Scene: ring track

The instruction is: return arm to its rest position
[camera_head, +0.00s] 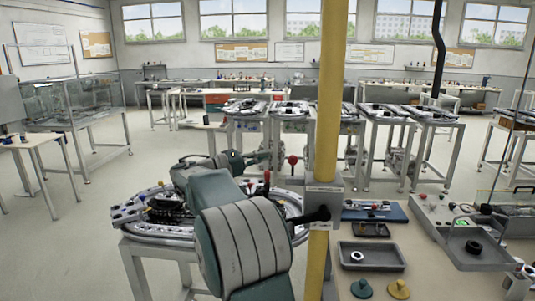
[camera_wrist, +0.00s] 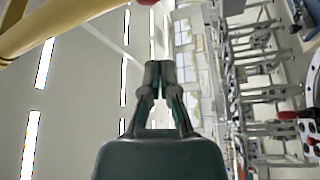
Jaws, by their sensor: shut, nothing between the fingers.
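My gripper (camera_wrist: 159,74) shows in the wrist view with its two fingertips together and nothing between them. It points away into open air, with no object touching it. In the head view my green and grey arm fills the lower middle, in front of the ring track (camera_head: 127,213). The arm hides much of the middle of the track. I cannot clearly make out the fingertips in the head view.
A yellow post (camera_head: 328,100) stands just right of my arm; it also shows at the upper left of the wrist view (camera_wrist: 60,25). Right of it, a bench holds a grey tray (camera_head: 371,257) and a blue board (camera_head: 375,211). Open floor (camera_head: 60,250) lies to the left.

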